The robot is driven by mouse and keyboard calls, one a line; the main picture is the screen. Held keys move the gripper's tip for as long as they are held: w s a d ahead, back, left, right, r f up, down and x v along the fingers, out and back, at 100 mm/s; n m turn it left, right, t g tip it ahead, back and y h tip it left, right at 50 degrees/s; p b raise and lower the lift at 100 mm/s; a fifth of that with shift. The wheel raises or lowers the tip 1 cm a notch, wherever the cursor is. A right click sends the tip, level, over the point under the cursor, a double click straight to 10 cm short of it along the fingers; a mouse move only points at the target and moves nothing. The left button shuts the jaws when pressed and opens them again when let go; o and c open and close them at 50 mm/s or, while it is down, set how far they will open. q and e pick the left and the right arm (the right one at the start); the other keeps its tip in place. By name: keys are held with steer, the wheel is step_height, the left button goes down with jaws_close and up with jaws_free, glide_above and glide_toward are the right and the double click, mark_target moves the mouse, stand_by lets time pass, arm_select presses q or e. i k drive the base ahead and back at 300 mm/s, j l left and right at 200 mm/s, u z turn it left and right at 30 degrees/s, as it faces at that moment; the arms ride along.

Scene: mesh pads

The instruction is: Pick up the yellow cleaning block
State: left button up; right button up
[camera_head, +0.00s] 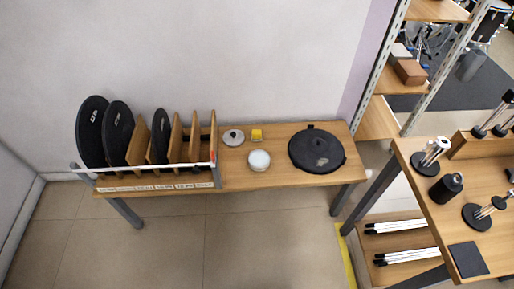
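The yellow cleaning block (257,134) is a small yellow piece on the wooden bench (280,178) against the wall. It lies between a grey disc with a dark knob (233,137) on its left and a large black round pad (317,151) on its right. A white round container (259,160) stands just in front of it, apart from it. Neither of my grippers shows in the head view.
A wooden rack (160,182) on the bench's left holds several black discs upright between wooden dividers. A second table (418,212) at the right carries black and metal parts. A shelf (376,118) stands behind it. The tiled floor in front is clear.

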mark_target(256, 136)
steer(key=i+l+u, duration=0.15)
steer(key=u, duration=0.25)
steer(key=i+l+u, duration=0.15)
steer(key=l+u, duration=0.2)
steer(key=i+l+u, duration=0.1)
steer(key=l+u, duration=0.3)
steer(key=j, duration=0.1)
